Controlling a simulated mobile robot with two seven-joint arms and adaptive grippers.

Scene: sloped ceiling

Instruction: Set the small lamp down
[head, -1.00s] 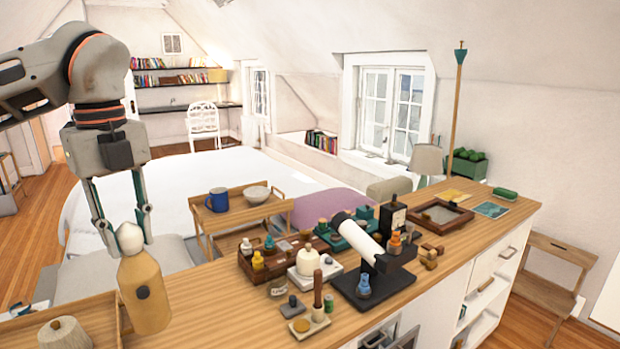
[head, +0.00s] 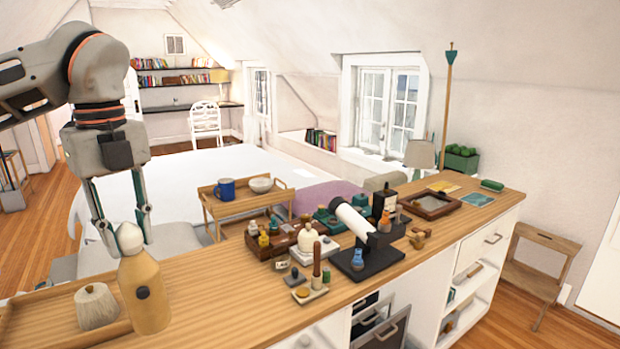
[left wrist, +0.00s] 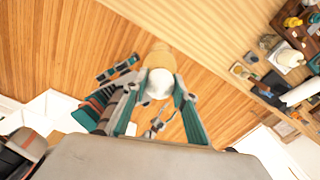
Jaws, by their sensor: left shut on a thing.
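The small lamp (head: 146,295) has a tan bottle-shaped body with a dark round knob on its front. My left gripper (head: 124,235) points down and is shut on its pale top, holding it upright. In the left wrist view the lamp's white dome and tan body (left wrist: 160,58) show between the teal fingers (left wrist: 158,100). In the head view the lamp overlaps the wooden counter (head: 215,305); in the wrist view floorboards surround much of it, near the counter edge. I cannot tell its height above the counter. My right gripper is not in view.
A wooden tray (head: 30,326) with a ridged pale object (head: 96,306) lies left of the lamp. Bare counter lies right of it, before a cluster of bottles, a black stand (head: 372,262) and a white cylinder (head: 356,221). A grey-shaded lamp (head: 420,154) stands far back.

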